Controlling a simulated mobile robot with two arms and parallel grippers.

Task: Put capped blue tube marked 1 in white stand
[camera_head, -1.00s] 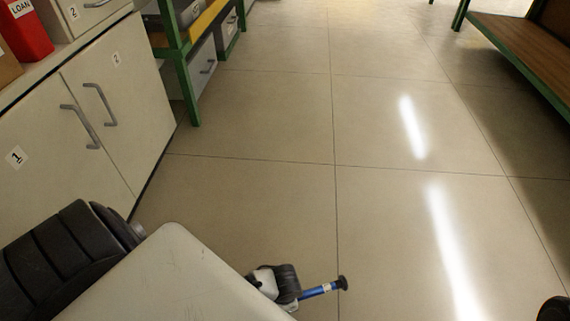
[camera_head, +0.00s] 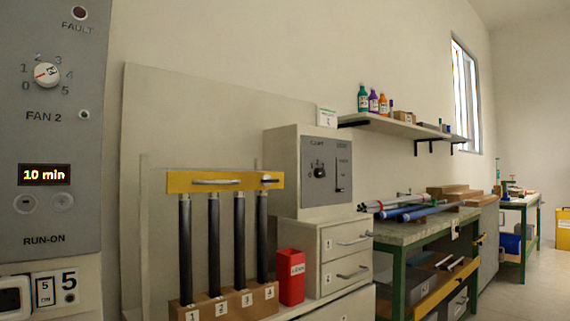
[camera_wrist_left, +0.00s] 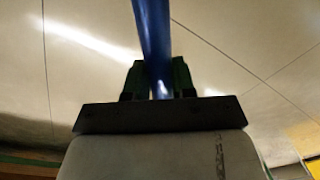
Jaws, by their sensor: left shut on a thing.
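A blue tube (camera_wrist_left: 152,35) stands out from my left gripper (camera_wrist_left: 158,75) in the left wrist view. The gripper's dark fingers are shut on it from both sides, with floor behind it. The tube's far end runs out of the top of that view, so its cap and any mark are hidden. Neither gripper shows in the head view. I cannot make out a white stand for certain in either view.
A wooden block (camera_head: 224,300) numbered 1 to 4 holds black rods under a yellow bar (camera_head: 212,182). Beside it are a red bin (camera_head: 291,277) and white drawers (camera_head: 345,245). Blue and grey tubes (camera_head: 408,211) lie on a green-legged bench. Open floor (camera_head: 520,290) lies at right.

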